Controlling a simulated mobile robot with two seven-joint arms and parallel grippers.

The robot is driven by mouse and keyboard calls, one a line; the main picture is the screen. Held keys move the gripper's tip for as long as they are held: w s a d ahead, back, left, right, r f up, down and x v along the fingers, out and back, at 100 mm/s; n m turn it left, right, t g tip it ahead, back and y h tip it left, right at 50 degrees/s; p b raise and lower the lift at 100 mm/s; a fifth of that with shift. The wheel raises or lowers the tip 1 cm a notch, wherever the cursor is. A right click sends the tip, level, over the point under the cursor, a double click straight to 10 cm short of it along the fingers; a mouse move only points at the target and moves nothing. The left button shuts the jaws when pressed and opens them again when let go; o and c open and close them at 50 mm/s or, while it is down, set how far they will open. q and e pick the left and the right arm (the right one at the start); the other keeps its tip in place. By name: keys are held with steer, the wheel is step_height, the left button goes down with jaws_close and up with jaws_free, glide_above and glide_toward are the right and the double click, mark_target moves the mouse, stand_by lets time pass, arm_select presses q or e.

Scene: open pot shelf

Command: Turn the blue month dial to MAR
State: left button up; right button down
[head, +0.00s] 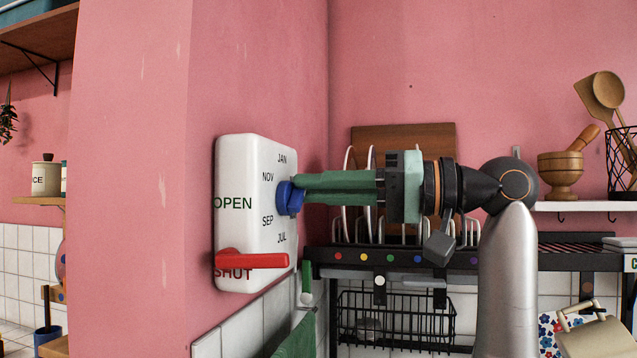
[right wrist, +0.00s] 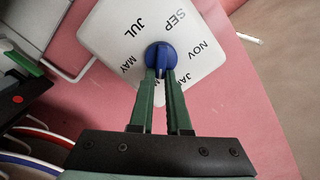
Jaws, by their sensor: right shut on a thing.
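The blue month dial (head: 285,198) sits on a white wall plate (head: 240,160) with month names around it. My right gripper (head: 300,189) reaches in from the right, its green fingers shut on the dial. In the right wrist view the fingers (right wrist: 161,74) close on the ridge of the dial (right wrist: 155,52). JUL, SEP, NOV, MAY and part of JAN show around it. The fingers mostly hide the MAR spot, and I cannot tell which month the dial points to. My left gripper is not in view.
A red lever (head: 255,261) sticks out low on the plate, beside SHUT, with OPEN above it. A dish rack with plates (head: 350,190) stands behind my right arm. A green towel (head: 297,338) hangs below. A wooden mortar (head: 560,173) stands on the right shelf.

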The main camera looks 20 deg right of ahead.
steer(key=shift+w+f+m, duration=0.1)
steer(key=shift+m, duration=1)
steer(key=shift+d, duration=0.1)
steer(key=c, duration=0.9)
jaws_free()
steer(key=b+v, duration=0.2)
steer(key=v, duration=1)
steer(key=shift+d, duration=0.15)
steer(key=shift+s+f, duration=0.1)
steer(key=shift+s, duration=0.1)
